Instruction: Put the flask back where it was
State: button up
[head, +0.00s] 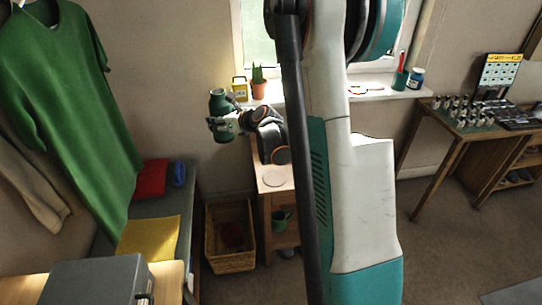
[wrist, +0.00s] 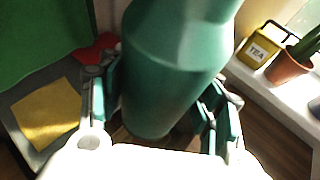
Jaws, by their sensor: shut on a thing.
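The green flask (head: 217,98) is in my gripper (head: 220,124), off to the left of my arm in the head view. It is held up in the air near the window wall, with its narrow neck upward. In the wrist view the flask (wrist: 168,75) fills the middle, between the two finger pads. My gripper (wrist: 158,108) is shut on the flask's body. The top of the flask is cut off in the wrist view.
A small wooden table (head: 266,186) with a pale round disc (head: 274,175) stands beside my arm. The windowsill holds a tea tin (head: 240,89) and a potted cactus (head: 258,84). A bench with a yellow cloth (head: 150,238) and a wicker basket (head: 230,240) are at left.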

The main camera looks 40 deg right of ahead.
jog(key=d+f+m+h+p, duration=0.2)
jog(key=d+m+h+p, duration=0.1)
jog(key=d, duration=1.9)
jog(key=f+b, duration=0.2)
jog(key=f, duration=0.4)
jog(key=f+b, duration=0.3)
jog(key=f, duration=0.4)
jog(key=f+b, duration=0.2)
jog(key=f, duration=0.5)
jog(key=shift+d+f, duration=0.2)
jog(key=shift+d, duration=0.05)
jog(key=shift+r, duration=0.1)
jog(key=o, duration=1.6)
jog(key=shift+c, duration=0.2)
jog(key=p+v, duration=0.1)
jog(key=v, duration=1.1)
jog(key=shift+p, duration=0.35)
